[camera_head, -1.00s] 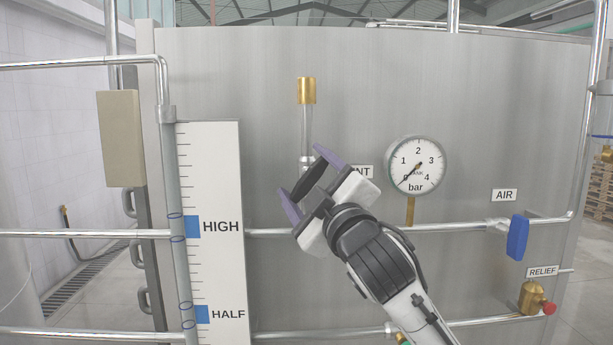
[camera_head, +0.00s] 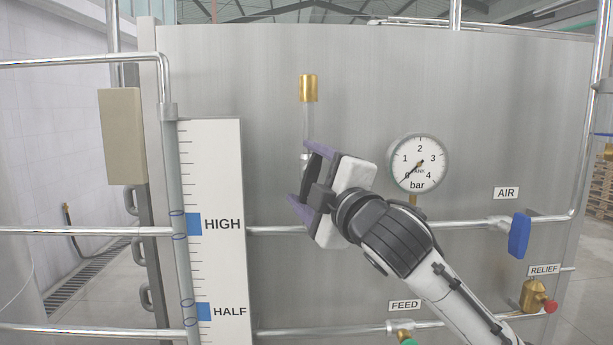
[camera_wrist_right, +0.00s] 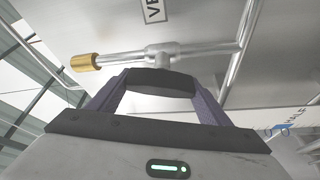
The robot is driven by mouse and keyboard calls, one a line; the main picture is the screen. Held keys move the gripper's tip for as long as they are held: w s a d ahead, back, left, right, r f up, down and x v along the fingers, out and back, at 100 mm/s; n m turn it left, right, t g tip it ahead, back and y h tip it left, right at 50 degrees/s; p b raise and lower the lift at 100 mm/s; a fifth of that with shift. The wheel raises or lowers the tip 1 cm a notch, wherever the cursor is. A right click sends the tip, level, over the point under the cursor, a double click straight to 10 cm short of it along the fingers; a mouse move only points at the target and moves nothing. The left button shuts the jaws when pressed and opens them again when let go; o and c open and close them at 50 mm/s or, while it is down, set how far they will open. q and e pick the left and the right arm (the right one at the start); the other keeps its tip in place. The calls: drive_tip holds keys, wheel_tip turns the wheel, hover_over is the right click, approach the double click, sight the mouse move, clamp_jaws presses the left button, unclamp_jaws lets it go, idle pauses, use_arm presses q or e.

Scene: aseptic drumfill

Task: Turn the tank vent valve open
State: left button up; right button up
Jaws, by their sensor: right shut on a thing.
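The vent pipe with its brass cap (camera_head: 308,90) stands upright on the tank front in the head view. In the wrist view the brass cap (camera_wrist_right: 84,62) is at left and the silver valve body (camera_wrist_right: 160,53) is just beyond the fingers. My right gripper (camera_head: 301,174) is at the valve. Its purple fingers are shut on the dark vent valve handle (camera_wrist_right: 160,83), one at each end of it. The handle is mostly hidden by the gripper in the head view. Part of the vent label (camera_wrist_right: 153,9) shows in the wrist view. My left gripper is not in view.
A pressure gauge (camera_head: 418,163) is right of my gripper, its needle near zero. The blue air valve handle (camera_head: 519,236) and brass relief valve (camera_head: 534,296) are farther right. A level scale (camera_head: 218,260) stands at left. A feed label (camera_head: 404,305) is below my arm.

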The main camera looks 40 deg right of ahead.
drive_tip(key=o, duration=1)
drive_tip(key=shift+o, duration=0.2)
drive_tip(key=shift+s, duration=0.1)
drive_tip(key=b+v, duration=0.9)
drive_tip(key=v, duration=0.1)
drive_tip(key=shift+b, duration=0.4)
drive_tip(key=shift+f, duration=0.1)
